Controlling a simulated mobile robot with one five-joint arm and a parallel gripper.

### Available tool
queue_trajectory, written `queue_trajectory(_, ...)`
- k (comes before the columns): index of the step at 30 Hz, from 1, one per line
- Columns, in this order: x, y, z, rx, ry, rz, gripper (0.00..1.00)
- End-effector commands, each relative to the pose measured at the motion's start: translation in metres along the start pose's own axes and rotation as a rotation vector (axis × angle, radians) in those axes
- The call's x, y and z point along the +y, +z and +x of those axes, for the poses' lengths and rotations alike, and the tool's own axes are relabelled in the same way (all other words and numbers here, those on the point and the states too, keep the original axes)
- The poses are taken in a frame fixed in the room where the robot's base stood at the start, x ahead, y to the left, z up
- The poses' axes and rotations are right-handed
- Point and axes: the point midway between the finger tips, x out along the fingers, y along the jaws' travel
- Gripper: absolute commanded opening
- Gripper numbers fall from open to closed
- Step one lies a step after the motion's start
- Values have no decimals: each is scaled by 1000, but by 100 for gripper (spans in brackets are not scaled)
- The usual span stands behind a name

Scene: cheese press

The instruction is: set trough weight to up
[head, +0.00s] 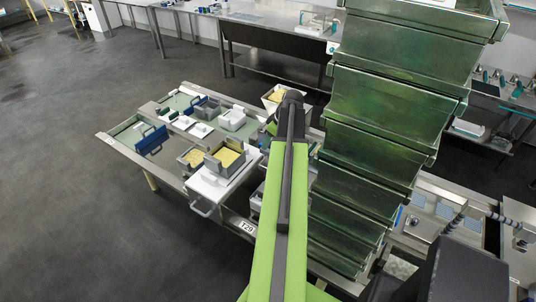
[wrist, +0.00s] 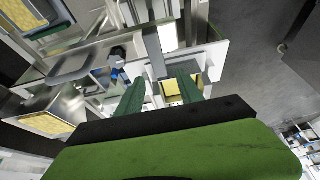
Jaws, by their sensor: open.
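My gripper (wrist: 160,90) shows in the wrist view as two green fingers, apart and with nothing held between them. In the head view my arm reaches up toward the table's right part, and its far end hides the gripper. A blue piece with an upright handle (head: 152,140) stands in the left trough of the steel table (head: 118,150). A grey piece with a handle (head: 207,106) stands farther back. I cannot tell which piece is the trough weight. A box with yellow content (wrist: 184,88) shows behind the right finger in the wrist view.
A box of yellow curd (head: 226,158) sits on a white tray (head: 208,187) at the table's front. White containers (head: 232,120) stand behind it. A tall stack of green-tinted steel troughs (head: 385,130) rises right of my arm. The floor (head: 70,220) at left is clear.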

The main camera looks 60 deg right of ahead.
Motion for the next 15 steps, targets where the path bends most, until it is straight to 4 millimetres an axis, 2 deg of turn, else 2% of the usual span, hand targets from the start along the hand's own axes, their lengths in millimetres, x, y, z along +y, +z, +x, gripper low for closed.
queue_trajectory(1,1,3,18,0,0,-1,44)
queue_trajectory(4,1,2,27,0,0,0,44)
queue_trajectory(13,0,0,26,0,0,1,44)
queue_trajectory(15,0,0,26,0,0,1,34)
